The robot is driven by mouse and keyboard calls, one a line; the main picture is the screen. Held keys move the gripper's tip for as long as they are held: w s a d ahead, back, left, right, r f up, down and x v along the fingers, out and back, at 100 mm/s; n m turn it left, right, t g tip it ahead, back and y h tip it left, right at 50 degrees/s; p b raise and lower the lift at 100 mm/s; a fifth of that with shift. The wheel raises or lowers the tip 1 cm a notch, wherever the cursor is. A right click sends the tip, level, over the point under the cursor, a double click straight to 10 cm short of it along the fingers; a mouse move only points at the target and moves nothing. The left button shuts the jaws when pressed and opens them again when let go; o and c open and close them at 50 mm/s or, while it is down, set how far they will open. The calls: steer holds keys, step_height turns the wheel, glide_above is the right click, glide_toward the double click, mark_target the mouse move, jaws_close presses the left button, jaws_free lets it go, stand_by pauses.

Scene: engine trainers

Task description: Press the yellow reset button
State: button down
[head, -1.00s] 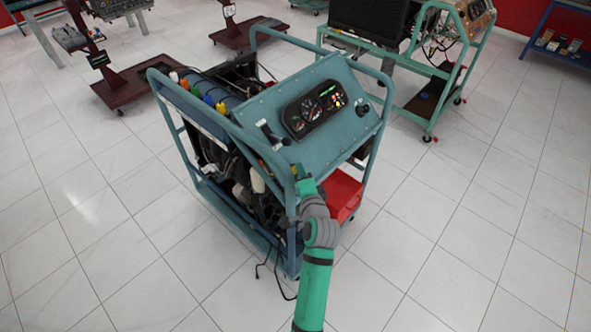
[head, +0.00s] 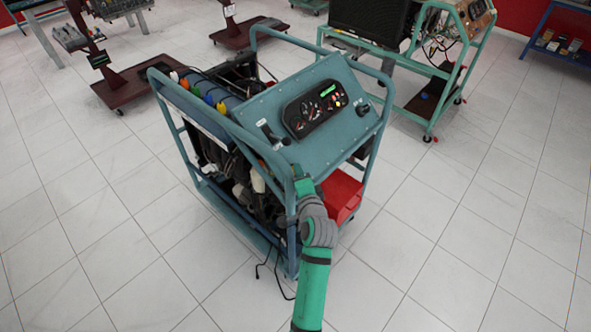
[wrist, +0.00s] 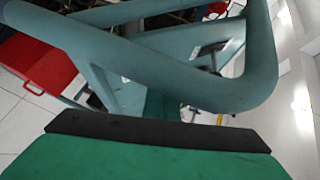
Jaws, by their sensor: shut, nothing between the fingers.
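The blue-framed engine trainer (head: 215,125) stands in the middle of the head view. Its sloping teal panel (head: 345,128) carries a black gauge cluster (head: 315,108) with small lit lamps, a lever on the left and a dark knob (head: 362,109) on the right. I cannot pick out a yellow button for certain; a yellow cap (head: 220,107) shows among coloured caps on the left side. My gripper (head: 303,186) is shut and empty at the trainer's near corner, by the frame tube below the panel. Its fingertips are hard to make out. In the wrist view, my green hand lies close to thick blue tubes.
The trainer's bent tube frame (wrist: 262,60) crosses close in front of the wrist camera. A red box (head: 343,196) sits low at the trainer's right side. Black cables (head: 268,268) trail on the floor. Other trainer stands are behind; the tiled floor (head: 460,230) at right is clear.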

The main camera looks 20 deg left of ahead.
steer(key=shift+d+r, duration=0.3)
steer(key=shift+d, duration=0.2)
steer(key=shift+d+r, duration=0.25)
steer(key=shift+d, duration=0.2)
steer(key=shift+s+d+r, duration=0.25)
steer(key=shift+d+r, duration=0.5)
steer(key=shift+r, duration=0.2)
steer(key=shift+s+d+r, duration=0.25)
steer(key=shift+d+r, duration=0.5)
steer(key=shift+r, duration=0.2)
